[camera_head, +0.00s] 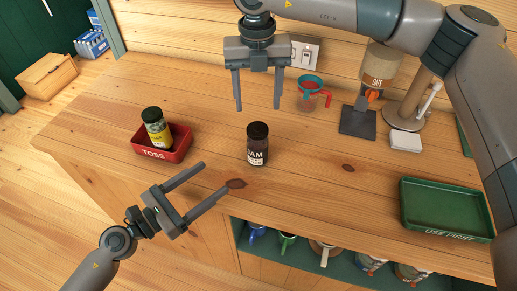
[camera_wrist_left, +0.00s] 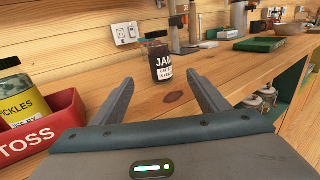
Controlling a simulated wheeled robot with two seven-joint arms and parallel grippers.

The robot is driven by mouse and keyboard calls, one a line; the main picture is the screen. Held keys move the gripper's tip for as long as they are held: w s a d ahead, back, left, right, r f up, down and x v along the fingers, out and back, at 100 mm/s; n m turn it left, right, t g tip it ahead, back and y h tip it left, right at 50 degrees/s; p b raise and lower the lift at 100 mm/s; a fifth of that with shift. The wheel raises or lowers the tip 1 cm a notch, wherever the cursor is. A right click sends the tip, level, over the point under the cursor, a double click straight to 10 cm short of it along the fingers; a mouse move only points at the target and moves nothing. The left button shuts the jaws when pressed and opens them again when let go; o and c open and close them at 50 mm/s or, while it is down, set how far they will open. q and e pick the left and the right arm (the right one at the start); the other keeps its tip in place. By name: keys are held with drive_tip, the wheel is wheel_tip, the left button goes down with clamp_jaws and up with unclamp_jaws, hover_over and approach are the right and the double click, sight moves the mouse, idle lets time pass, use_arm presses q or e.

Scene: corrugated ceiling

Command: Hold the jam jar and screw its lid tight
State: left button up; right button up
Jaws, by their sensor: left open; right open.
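The jam jar (camera_head: 257,149) stands upright on the wooden counter, dark with a JAM label and a dark lid (camera_head: 257,130) on top. It also shows in the left wrist view (camera_wrist_left: 162,63), beyond the fingertips. Whether the lid is tight cannot be told. My left gripper (camera_head: 204,180) is open and empty, to the lower left of the jar, its fingers pointing towards it. My right gripper (camera_head: 258,106) is open and empty, pointing down, above and behind the jar in the head view. Neither gripper touches the jar.
A red TOSS tray (camera_head: 178,151) holding a pickles jar (camera_head: 157,127) stands left of the jam jar. A red-handled cup (camera_head: 309,97), a dispenser on a dark base (camera_head: 357,122) and a green USE FIRST tray (camera_head: 445,208) are to the right. Counter around the jar is clear.

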sight(249, 151)
use_arm(q)
drive_tip(key=shift+w, duration=0.1)
drive_tip(key=x, duration=1.7)
drive_tip(key=shift+w+d, duration=0.1)
drive_tip(key=shift+w, duration=0.05)
drive_tip(key=shift+c, duration=0.3)
clamp_jaws()
use_arm(e)
drive_tip(key=n, duration=2.7)
